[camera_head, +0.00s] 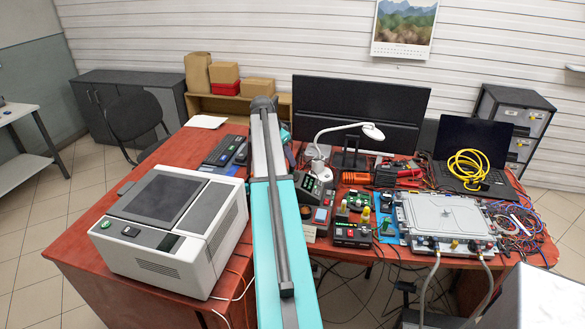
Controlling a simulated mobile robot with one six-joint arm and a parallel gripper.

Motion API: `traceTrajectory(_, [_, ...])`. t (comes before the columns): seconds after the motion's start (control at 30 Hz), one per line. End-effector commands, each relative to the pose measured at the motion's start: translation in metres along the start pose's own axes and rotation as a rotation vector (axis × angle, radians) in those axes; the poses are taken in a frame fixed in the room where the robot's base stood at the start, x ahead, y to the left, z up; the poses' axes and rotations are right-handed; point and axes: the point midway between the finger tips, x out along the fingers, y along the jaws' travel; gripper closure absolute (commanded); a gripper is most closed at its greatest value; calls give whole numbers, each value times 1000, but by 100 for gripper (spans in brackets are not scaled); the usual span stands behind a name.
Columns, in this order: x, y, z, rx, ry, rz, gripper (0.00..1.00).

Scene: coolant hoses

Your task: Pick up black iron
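I cannot pick out a black iron for certain. Small dark items and cables crowd the red desk (80,255), and any iron among them is too small to tell. My teal and grey arm runs up the middle of the view, over the desk. Its far end is near the monitor's left edge. My gripper's fingers cannot be seen, and the arm hides part of the desk behind it.
A bulky white machine (165,257) fills the desk's left part. A black monitor (390,102) stands at the back. An open laptop (472,150) carries a yellow cable coil (468,168). A grey metal case (445,215) and control boxes crowd the right. Loose wires lie at far right.

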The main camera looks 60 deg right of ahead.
Motion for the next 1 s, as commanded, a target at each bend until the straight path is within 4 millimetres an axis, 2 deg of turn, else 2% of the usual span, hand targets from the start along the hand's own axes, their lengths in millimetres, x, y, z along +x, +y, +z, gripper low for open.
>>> traceTrajectory(0.13, [8,1,0,1,-1,1,62])
traceTrajectory(0.67, [14,2,-2,2,-1,2,62])
traceTrajectory(1.0, [45,4,-2,2,-2,3,62])
